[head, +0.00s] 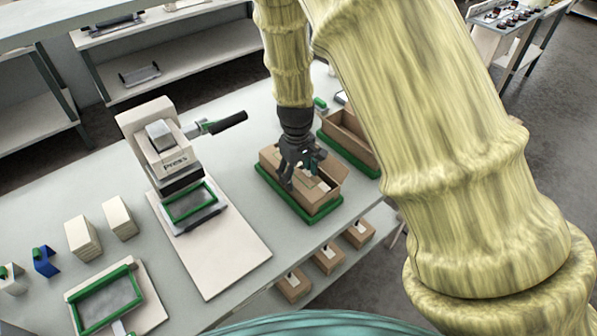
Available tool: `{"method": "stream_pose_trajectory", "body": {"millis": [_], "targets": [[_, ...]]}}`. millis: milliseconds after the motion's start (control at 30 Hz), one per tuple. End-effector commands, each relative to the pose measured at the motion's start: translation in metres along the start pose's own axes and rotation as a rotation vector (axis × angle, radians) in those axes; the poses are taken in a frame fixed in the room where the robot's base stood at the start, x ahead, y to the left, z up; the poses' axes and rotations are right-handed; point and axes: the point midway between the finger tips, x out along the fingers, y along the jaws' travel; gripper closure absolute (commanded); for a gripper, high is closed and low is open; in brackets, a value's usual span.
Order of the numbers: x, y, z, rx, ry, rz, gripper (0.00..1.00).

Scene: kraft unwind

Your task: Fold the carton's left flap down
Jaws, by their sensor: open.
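The carton (323,203) is a brown cardboard box in a green-edged tray (311,221) on the table, right of the press. A flap (333,168) stands up at its right end. The left flap is hard to make out behind my gripper. My gripper (294,177) is dark, points down and is over the carton's left and middle part. Its fingers are apart, with no object visible between them. I cannot tell whether a finger touches the carton. Something pale (323,187) shows inside the carton.
A second open carton (349,136) in a green tray stands close behind to the right. A press (163,150) with a black handle (229,121) stands to the left. Small cartons (327,259) sit on a lower shelf in front. Pale stacks (83,237) stand far left.

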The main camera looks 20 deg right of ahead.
Motion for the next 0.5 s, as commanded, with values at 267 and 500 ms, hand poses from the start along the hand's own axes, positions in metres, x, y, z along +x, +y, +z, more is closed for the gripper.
{"method": "stream_pose_trajectory", "body": {"millis": [267,500], "targets": [[0.0010,-0.0001,-0.0003,0.000,0.000,0.000,0.32],[0.0008,0.0000,-0.0003,0.000,0.001,0.000,0.72]]}}
